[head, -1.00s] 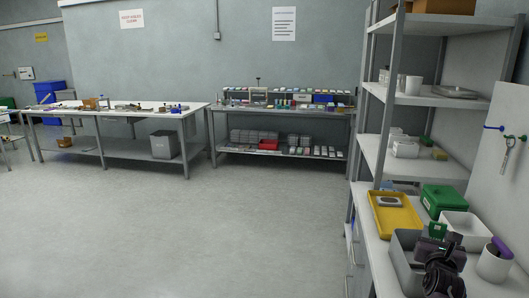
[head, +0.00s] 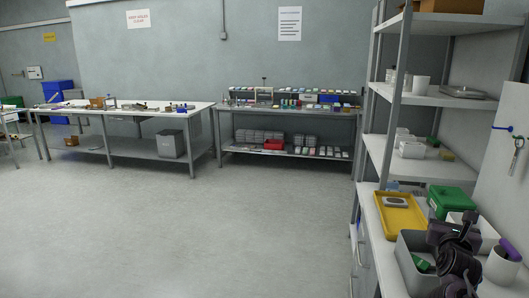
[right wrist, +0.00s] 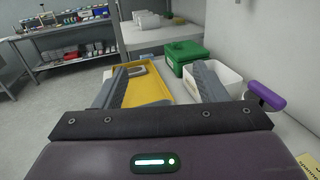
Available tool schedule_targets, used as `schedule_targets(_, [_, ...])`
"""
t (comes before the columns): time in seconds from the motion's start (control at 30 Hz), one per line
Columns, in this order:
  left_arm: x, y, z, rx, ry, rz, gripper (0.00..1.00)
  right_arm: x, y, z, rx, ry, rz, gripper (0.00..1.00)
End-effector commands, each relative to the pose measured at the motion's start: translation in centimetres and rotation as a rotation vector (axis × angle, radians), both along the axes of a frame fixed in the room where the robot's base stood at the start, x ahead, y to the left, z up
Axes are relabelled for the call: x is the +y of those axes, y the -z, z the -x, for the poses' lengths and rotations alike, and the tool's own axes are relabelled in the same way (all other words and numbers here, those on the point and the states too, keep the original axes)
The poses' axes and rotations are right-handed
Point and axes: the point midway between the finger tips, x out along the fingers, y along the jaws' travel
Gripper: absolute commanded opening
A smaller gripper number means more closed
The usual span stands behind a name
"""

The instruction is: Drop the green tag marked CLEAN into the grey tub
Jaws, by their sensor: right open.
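The green tag (head: 421,264) lies inside the grey tub (head: 403,268) on the right-hand bench in the head view, partly hidden. Any lettering on it is too small to read. My right gripper (head: 437,236) is above the tub's right side. In the right wrist view my right gripper (right wrist: 160,80) has its two fingers wide apart with nothing between them. The grey tub and tag do not show in that view. My left gripper is not in view.
A yellow tray (head: 402,222) with a grey item, a green box (head: 452,201) and a white bin (right wrist: 228,80) stand behind the tub. A white cup (head: 502,265) with a purple-handled tool is to the right. Shelves (head: 430,102) rise behind. The floor to the left is clear.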

Motion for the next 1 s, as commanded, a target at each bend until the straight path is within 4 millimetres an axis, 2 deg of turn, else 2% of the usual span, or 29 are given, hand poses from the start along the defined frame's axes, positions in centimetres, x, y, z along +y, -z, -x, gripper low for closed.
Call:
schedule_targets(0.03, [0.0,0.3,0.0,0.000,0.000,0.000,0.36,0.0,-1.5,0.0,-0.009,0.001,0.000,0.65])
schedule_targets(0.3, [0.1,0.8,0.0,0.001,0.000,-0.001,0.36,0.0,-8.2,0.0,-0.007,0.000,-0.001,0.65])
schedule_targets(0.5, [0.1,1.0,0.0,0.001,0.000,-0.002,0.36,0.0,-12.2,0.0,-0.005,0.000,0.000,0.65])
schedule_targets(0.7, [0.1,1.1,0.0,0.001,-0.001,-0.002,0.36,0.0,-14.2,0.0,-0.001,0.000,-0.001,0.65])
schedule_targets(1.0, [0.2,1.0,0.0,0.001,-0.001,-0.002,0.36,0.0,-14.5,0.0,0.001,0.000,0.000,0.65])
